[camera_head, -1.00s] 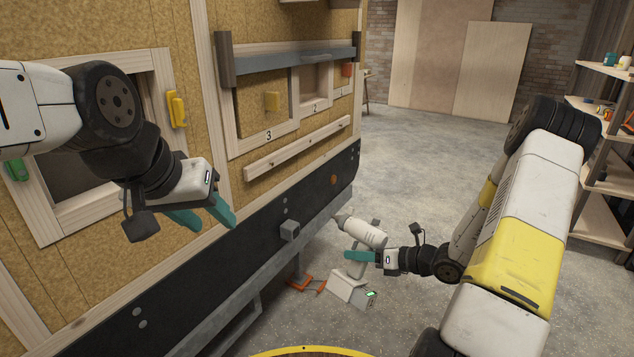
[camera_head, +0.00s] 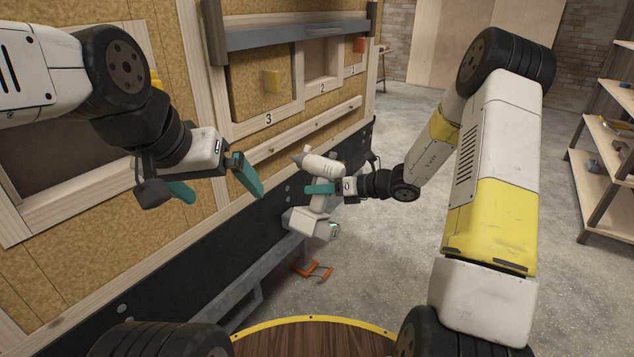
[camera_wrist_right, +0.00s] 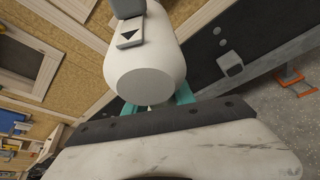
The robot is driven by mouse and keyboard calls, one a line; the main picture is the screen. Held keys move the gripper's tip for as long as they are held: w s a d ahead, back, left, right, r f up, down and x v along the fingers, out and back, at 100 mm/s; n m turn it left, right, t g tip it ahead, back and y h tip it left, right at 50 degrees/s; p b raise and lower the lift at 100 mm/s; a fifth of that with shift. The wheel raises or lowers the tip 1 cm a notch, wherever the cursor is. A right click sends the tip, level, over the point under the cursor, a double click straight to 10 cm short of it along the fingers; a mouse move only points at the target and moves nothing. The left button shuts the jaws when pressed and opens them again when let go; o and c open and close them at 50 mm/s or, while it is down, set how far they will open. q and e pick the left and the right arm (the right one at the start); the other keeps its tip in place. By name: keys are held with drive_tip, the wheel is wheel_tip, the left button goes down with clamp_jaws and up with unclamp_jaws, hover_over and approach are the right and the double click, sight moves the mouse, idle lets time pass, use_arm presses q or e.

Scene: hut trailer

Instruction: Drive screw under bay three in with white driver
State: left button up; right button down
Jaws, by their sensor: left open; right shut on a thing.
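The white driver (camera_head: 322,166) is in my right gripper (camera_head: 320,188), whose teal fingers are shut around its handle. Its nose points left toward the hut wall, near the wooden rail (camera_head: 315,124). I cannot tell whether the nose touches anything. My left gripper (camera_head: 215,184) is open and empty, left of the driver, before the wall.
A grey bar (camera_head: 290,36) runs above the bays. The dark skirt (camera_head: 190,260) and a grey metal step frame (camera_head: 245,290) lie below. An orange stand (camera_head: 314,271) is on the floor. Shelves (camera_head: 605,150) stand far right. The floor between is clear.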

drive_tip(key=shift+w+a+r, duration=0.1)
drive_tip(key=shift+w+a, duration=0.75)
drive_tip(key=shift+a, duration=0.3)
drive_tip(key=shift+w+a, duration=0.8)
drive_tip(key=shift+a, duration=0.35)
drive_tip(key=shift+w+a, duration=0.1)
drive_tip(key=shift+a, duration=0.05)
drive_tip(key=shift+w+a, duration=0.25)
drive_tip(key=shift+a, duration=0.1)
drive_tip(key=shift+w+a, duration=0.45)
drive_tip(key=shift+a, duration=0.15)
idle(1.1)
idle(0.5)
